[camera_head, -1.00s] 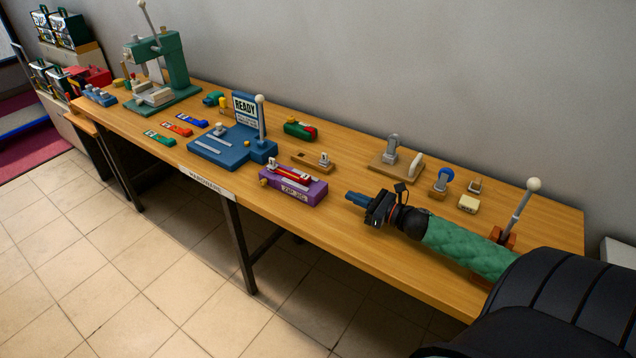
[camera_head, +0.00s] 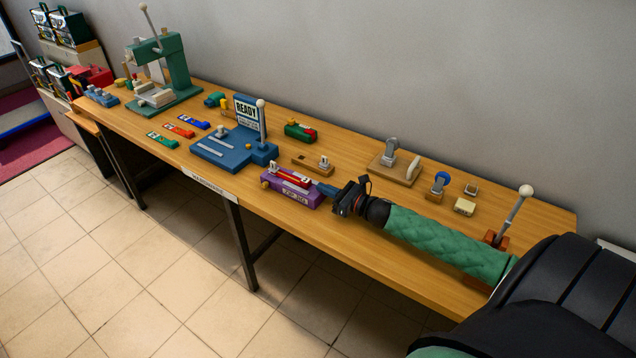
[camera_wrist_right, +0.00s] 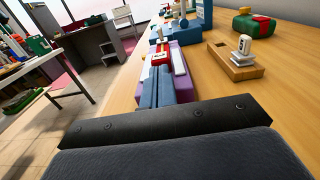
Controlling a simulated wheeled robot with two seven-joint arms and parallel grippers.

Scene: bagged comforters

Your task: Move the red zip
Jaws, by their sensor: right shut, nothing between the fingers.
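The red zip (camera_head: 292,179) lies on top of the purple block (camera_head: 285,193), a labelled jig near the table's front edge. In the right wrist view the red zip (camera_wrist_right: 160,58) shows just beyond my fingers, beside a pale strip. My right gripper (camera_head: 322,188) is shut and empty, its blue fingertips at the right end of the purple block. In the right wrist view the fingers (camera_wrist_right: 157,82) point along the block toward the zip. I cannot tell whether they touch it. My left gripper is not in view.
A blue fixture (camera_head: 232,150) with a READY sign stands behind and left of the purple block. A wooden block with a metal piece (camera_head: 313,166) lies close behind. Wooden-based tools (camera_head: 395,170) and a lever (camera_head: 512,215) stand to the right. Bare tabletop lies between.

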